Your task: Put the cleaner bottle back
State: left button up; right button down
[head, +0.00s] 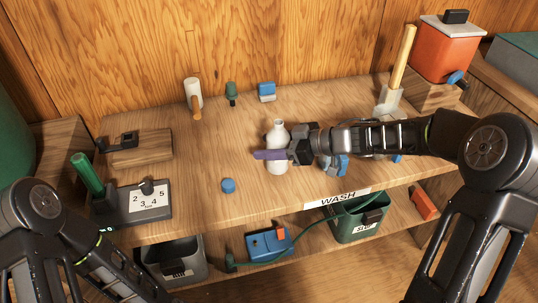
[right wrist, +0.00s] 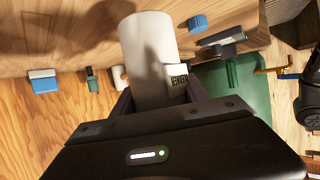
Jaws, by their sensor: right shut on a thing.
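The white cleaner bottle (head: 278,165) is upright over the middle of the wooden bench, its narrow neck pointing up. My right gripper (head: 268,154) reaches in from the right and is shut around its body with purple fingers. In the right wrist view the bottle (right wrist: 148,55) sits between the fingers, with a small printed label at its side. I cannot tell whether its base touches the bench. My left arm shows at the lower left, but its gripper is out of view.
A small blue cap (head: 228,185) lies on the bench front. A white cylinder with a wooden handle (head: 194,96), a green-topped item (head: 231,93) and a blue-and-white block (head: 267,91) stand at the back. A WASH label (head: 338,198) marks the front edge. Bins sit on the shelf below.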

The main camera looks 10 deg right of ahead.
jog(key=shift+f+b, duration=0.3)
jog(key=shift+f, duration=1.35)
jog(key=shift+f, duration=0.1)
jog(key=c, duration=0.6)
grip_release()
jog(key=p+v, duration=0.1)
jog(key=v, duration=1.1)
